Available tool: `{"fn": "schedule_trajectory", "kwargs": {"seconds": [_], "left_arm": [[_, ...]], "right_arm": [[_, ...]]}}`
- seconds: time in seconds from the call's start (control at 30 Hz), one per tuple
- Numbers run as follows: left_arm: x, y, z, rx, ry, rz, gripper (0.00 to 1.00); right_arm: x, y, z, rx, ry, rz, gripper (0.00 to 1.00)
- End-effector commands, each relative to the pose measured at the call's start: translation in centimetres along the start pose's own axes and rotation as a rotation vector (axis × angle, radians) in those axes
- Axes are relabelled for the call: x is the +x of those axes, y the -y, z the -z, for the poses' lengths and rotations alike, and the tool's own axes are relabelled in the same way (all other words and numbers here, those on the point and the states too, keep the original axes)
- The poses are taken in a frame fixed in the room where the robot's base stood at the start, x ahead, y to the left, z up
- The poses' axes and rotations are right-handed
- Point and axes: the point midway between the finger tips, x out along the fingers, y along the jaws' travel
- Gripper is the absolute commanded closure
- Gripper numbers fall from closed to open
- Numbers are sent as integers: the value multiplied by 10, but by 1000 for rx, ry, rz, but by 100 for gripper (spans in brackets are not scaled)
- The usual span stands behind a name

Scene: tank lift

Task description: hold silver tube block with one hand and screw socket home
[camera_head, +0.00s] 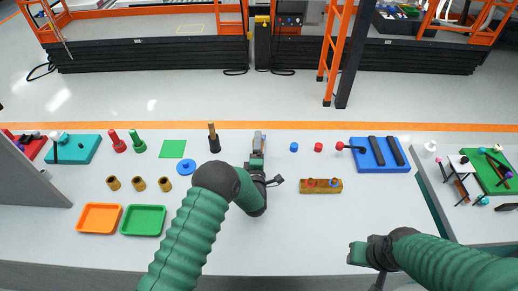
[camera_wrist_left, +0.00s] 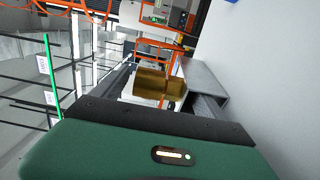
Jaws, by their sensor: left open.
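A small grey piece (camera_head: 258,139), which looks like the silver tube block, stands at the back middle of the table in the head view, just past my left gripper (camera_head: 257,160). In the left wrist view a grey block (camera_wrist_left: 207,78) lies at the right, beside a stepped brass-coloured cylinder (camera_wrist_left: 152,84), which looks like the socket. I cannot tell whether the cylinder touches the block.
A brown block with coloured pegs (camera_head: 321,186) lies right of my left gripper. A dark upright peg (camera_head: 214,137) and a blue disc (camera_head: 186,167) are left. Orange (camera_head: 99,232) and green (camera_head: 143,234) trays lie front left.

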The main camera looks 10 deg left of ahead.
Motion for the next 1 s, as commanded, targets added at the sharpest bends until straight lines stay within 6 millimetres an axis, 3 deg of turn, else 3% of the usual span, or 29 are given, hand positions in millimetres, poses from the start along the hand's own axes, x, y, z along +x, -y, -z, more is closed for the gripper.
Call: {"fn": "schedule_trajectory", "kwargs": {"seconds": [0.07, 0.7, 1.0], "left_arm": [[0, 0, 0, 0, 0, 0, 17], [0, 1, 0, 0, 0, 2, 100], [0, -2, 0, -1, 0, 0, 100]], "right_arm": [[0, 0, 0, 0, 0, 0, 64], [0, 0, 0, 0, 0, 0, 64], [1, 0, 0, 0, 0, 0, 64]]}}
